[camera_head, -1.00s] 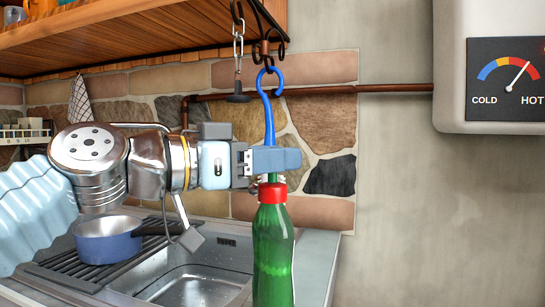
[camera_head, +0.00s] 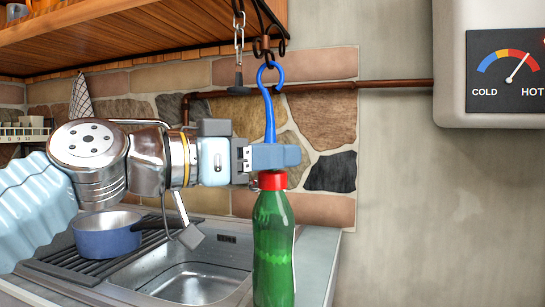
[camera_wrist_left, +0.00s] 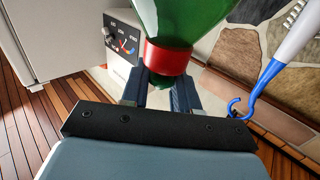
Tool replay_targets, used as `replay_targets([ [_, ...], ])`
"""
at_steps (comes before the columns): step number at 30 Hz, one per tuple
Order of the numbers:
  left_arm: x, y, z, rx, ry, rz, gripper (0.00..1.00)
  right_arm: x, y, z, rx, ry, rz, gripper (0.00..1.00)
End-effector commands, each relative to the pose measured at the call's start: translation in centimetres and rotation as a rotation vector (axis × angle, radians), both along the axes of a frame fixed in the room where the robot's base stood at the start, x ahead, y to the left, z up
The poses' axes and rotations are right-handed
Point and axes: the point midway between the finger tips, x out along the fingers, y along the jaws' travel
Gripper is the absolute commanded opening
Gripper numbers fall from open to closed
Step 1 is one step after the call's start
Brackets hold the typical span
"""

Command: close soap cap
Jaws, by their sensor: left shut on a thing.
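The green soap bottle (camera_head: 272,245) with a red cap (camera_head: 272,180) is upright by the sink's right side; its base is cut off by the frame. My left gripper (camera_head: 275,157) comes in level from the left, directly above the red part. In the left wrist view, the bottle (camera_wrist_left: 180,18) and its red cap (camera_wrist_left: 168,58) are between and just beyond the fingers of my gripper (camera_wrist_left: 160,95). The fingers are shut on the cap end; the exact contact is partly hidden. My right gripper is not in view.
A blue-handled brush (camera_head: 269,110) hangs from a dark hook close behind my gripper. A blue pan (camera_head: 105,236) stands on the drainer left of the sink (camera_head: 195,282). A wooden shelf (camera_head: 140,30) is above. The plain wall at right is clear below the heater (camera_head: 495,70).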

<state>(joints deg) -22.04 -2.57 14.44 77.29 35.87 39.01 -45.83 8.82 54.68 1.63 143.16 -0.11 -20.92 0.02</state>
Motion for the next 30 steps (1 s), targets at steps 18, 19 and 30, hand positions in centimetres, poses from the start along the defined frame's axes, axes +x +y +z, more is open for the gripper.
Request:
replay_targets([
  [18,-0.6,1.3,-0.5,0.005,0.004,0.001,0.54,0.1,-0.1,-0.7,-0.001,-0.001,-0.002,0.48],
  [19,-0.8,1.8,-0.5,0.004,0.003,0.002,0.54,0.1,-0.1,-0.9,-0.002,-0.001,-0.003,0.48],
  [30,-5.2,9.3,-0.5,0.005,0.004,0.001,0.54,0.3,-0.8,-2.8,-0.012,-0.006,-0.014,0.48],
])
